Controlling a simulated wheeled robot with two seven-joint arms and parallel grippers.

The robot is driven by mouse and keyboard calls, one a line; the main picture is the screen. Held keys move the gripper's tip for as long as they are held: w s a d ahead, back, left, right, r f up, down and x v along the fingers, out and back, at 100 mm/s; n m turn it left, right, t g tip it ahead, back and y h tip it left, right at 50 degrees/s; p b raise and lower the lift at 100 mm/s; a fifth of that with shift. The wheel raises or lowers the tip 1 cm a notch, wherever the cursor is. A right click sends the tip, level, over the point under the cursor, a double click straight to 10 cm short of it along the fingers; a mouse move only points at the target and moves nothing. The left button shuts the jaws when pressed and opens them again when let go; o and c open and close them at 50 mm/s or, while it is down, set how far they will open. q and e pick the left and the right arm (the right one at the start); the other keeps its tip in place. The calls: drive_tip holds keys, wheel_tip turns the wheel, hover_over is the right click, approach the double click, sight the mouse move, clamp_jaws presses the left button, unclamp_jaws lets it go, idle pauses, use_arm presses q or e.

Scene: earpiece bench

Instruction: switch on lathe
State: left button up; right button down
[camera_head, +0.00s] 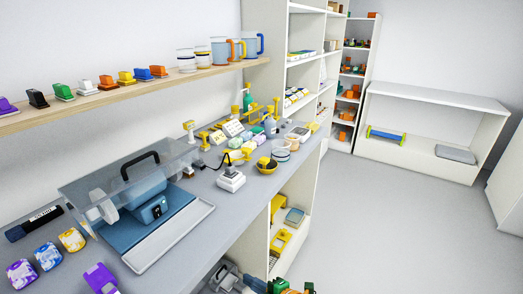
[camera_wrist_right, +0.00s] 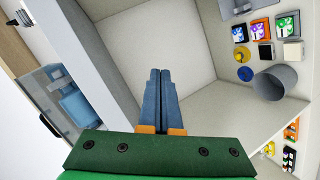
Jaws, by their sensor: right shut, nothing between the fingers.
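The lathe (camera_head: 152,208) is a blue machine under a clear cover with a black handle, on the grey bench at the left of the head view. A small dark panel shows on its front; its switch is too small to make out. The lathe also shows in the right wrist view (camera_wrist_right: 72,98), tilted at the left edge. My right gripper (camera_wrist_right: 160,74) has its two blue fingers together and empty, pointing toward a bare white compartment, apart from the lathe. My left gripper is not seen.
The grey bench (camera_head: 205,245) carries a purple item (camera_head: 100,278), patterned blocks (camera_head: 48,256) and a white box with a black stick (camera_head: 231,179). A wooden shelf (camera_head: 130,90) hangs above the lathe. White shelving stands under the bench; the floor (camera_head: 390,235) at right is clear.

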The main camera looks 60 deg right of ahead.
drive_tip(key=shift+m+g, duration=0.4)
drive_tip(key=shift+m, duration=0.2)
drive_tip(key=shift+s+d+f, duration=0.1)
drive_tip(key=shift+s+f, duration=0.2)
drive_tip(key=shift+f, duration=0.3)
drive_tip(key=shift+s+a+f, duration=0.1)
drive_tip(key=shift+s+f, duration=0.2)
drive_tip(key=shift+f, duration=0.3)
drive_tip(key=shift+s+d+f, duration=0.1)
drive_tip(key=shift+s+f, duration=0.2)
drive_tip(key=shift+f, duration=0.3)
drive_tip(key=s+a+f+m+g, duration=0.2)
drive_tip(key=s+a+f+g, duration=0.15)
drive_tip(key=f, duration=0.35)
drive_tip(key=s+a+f+m+g, duration=0.25)
drive_tip(key=s+f, duration=0.25)
drive_tip(key=f, duration=0.3)
drive_tip(key=s+a+f+m+g+y, duration=0.1)
drive_tip(key=s+a+f+m+g, duration=0.2)
drive_tip(key=s, duration=1)
drive_tip(key=a+f+g, duration=0.2)
drive_tip(key=a+f, duration=0.2)
drive_tip(key=a, duration=0.1)
drive_tip(key=shift+f+y, duration=0.25)
drive_tip(key=shift+y, duration=0.15)
